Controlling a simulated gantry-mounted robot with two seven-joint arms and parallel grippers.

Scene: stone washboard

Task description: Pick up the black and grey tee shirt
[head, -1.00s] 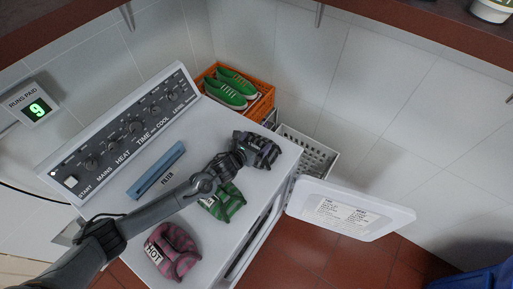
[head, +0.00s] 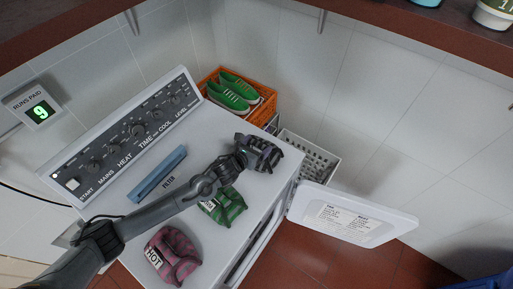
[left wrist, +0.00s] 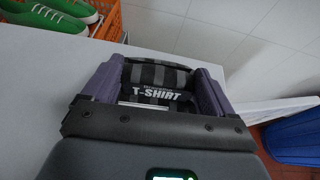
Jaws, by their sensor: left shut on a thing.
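The black and grey tee shirt (left wrist: 158,77) is a striped bundle with a white "T-SHIRT" label, seen in the left wrist view between the purple fingers of my left gripper (left wrist: 158,90). In the head view my left gripper (head: 263,154) is over the right back part of the white machine top, shut on the shirt. There the shirt is mostly hidden by the fingers. I cannot tell whether it still touches the top. My right gripper is not in view.
A green bundle (head: 230,207) and a pink "HOT" bundle (head: 173,258) lie on the machine top (head: 215,130). A blue filter bar (head: 158,174) is there too. Behind stand an orange crate (head: 262,110) with green shoes and a white basket (head: 318,162). An open white door (head: 365,228) sticks out right.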

